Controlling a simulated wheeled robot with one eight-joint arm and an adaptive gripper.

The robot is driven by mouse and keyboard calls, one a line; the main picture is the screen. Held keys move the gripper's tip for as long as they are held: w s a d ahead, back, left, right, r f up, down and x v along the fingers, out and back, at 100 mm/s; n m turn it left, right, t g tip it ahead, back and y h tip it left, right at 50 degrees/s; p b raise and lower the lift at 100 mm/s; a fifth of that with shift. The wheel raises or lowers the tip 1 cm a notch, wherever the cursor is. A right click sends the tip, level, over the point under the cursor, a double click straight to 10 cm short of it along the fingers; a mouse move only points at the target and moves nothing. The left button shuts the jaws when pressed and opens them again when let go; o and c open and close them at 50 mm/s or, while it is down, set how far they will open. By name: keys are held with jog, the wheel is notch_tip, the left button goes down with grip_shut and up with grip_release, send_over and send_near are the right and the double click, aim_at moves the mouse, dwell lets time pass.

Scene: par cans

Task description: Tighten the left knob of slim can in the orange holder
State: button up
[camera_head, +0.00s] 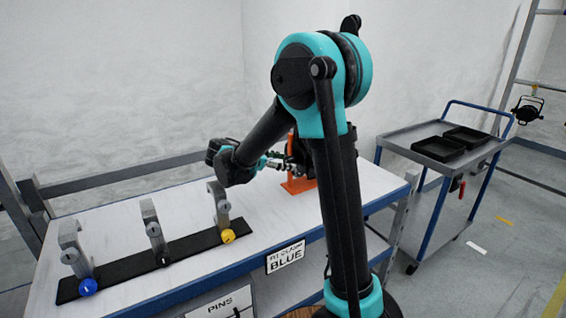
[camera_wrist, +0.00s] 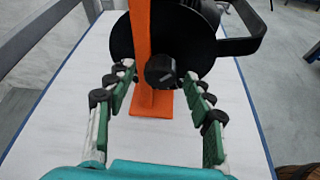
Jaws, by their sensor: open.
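The orange holder (camera_wrist: 142,50) stands on the bench and also shows in the head view (camera_head: 298,184), partly behind my arm. The black slim can (camera_wrist: 125,42) is mounted at the holder, its round body spreading to both sides of the orange post. A black knob (camera_wrist: 161,69) on the can faces the wrist camera, just right of the post. My gripper (camera_wrist: 160,88) is open, with its green-padded fingers on either side of the knob and apart from it. In the head view my gripper (camera_head: 277,162) reaches toward the holder. The knob is hidden there.
The white bench (camera_head: 150,210) carries a black strip (camera_head: 130,268) with several grey clamps, including blue and yellow knobbed ones, at the left. A blue-framed cart (camera_head: 400,140) with black trays stands at the right. A black yoke (camera_wrist: 245,45) extends right of the can.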

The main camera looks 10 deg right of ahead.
jog(key=shift+c, duration=0.3)
jog(key=c, duration=1.1)
jog(key=shift+s+d+m+t+y, duration=0.15)
jog(key=shift+m+t+y, duration=0.15)
jog(key=shift+m+t, duration=1.3)
jog(key=shift+f+m, duration=0.1)
jog(key=shift+m, duration=0.3)
jog(key=o, duration=1.2)
jog(key=shift+c, duration=0.2)
